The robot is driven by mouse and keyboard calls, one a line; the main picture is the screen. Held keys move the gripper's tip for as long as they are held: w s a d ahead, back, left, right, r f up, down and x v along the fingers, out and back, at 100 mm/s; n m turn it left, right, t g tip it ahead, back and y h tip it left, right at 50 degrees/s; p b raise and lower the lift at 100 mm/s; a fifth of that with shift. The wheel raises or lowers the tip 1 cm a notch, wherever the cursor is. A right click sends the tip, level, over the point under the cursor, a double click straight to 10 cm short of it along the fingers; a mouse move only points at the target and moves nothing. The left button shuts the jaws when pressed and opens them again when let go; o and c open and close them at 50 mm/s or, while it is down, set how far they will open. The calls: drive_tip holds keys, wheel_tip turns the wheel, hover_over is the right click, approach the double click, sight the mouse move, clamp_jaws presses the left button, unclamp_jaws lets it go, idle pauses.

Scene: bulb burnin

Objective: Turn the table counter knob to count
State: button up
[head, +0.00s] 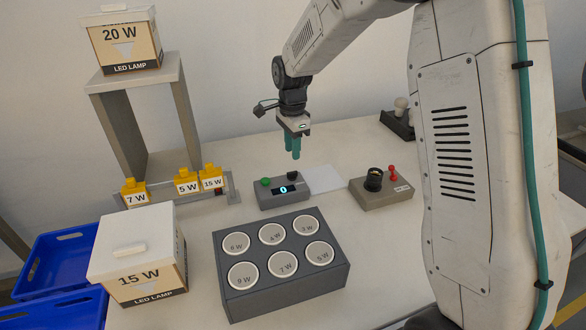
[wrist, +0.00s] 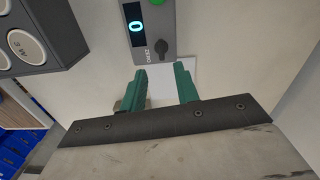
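The table counter (head: 283,193) is a grey box on the table with a lit display (head: 284,189) reading 0. A green button (head: 265,181) is on its left and a black knob (head: 292,175) on its right. In the wrist view the knob (wrist: 161,48) sits beside small lettering that seems to read ZERO; the display (wrist: 134,25) also reads 0. My gripper (head: 293,146) hangs above the knob side of the counter, apart from it. In the wrist view its teal fingers (wrist: 160,72) are spread with nothing between them, and the knob lies just beyond the fingertips.
A white sheet (head: 324,179) lies right of the counter. A grey box with a black socket and red lever (head: 381,190) stands further right. A dark rack with several round labelled lids (head: 280,290) is in front. Lamp boxes (head: 139,265) and yellow tagged blocks (head: 187,184) are left.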

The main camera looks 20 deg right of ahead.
sight(292, 172)
drive_tip(key=shift+w+f+m, duration=0.1)
drive_tip(key=shift+w+m, duration=0.05)
drive_tip(key=shift+m, duration=0.45)
drive_tip(key=shift+f, duration=0.35)
wheel_tip(292, 172, down, 7)
drive_tip(key=shift+c, duration=0.3)
clamp_jaws()
